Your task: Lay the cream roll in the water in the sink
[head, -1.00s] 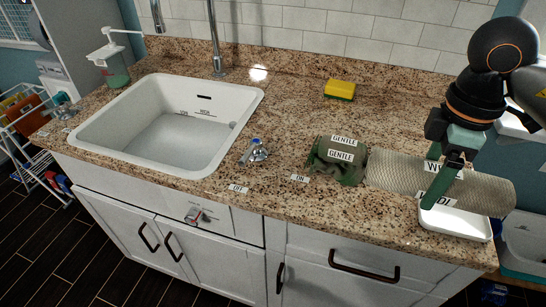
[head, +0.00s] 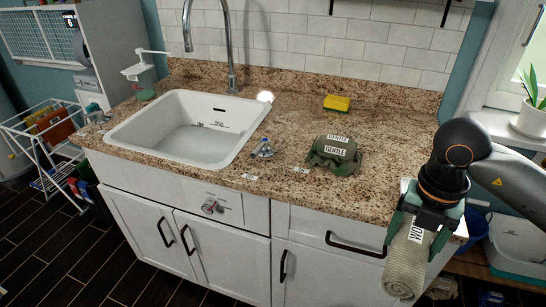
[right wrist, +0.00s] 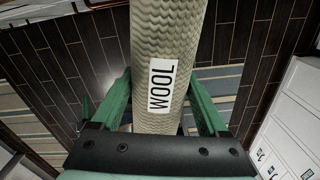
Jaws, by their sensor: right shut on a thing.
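The cream roll (head: 405,268), with a white label reading WOOL, is in my right gripper (head: 416,232) at the right front corner of the counter. Its near end sticks out past the counter's front edge. In the right wrist view the cream roll (right wrist: 166,40) runs lengthwise between the green fingers of the right gripper (right wrist: 163,95), label facing the camera. The white sink (head: 232,128) is set in the counter at the left, well away from the roll. Its basin floor looks pale; I cannot make out the water level. My left gripper is not in view.
A blue-topped tap knob (head: 263,149) stands beside the sink. A yellow sponge (head: 337,102) lies at the back, and a faucet (head: 229,50) rises behind the sink.

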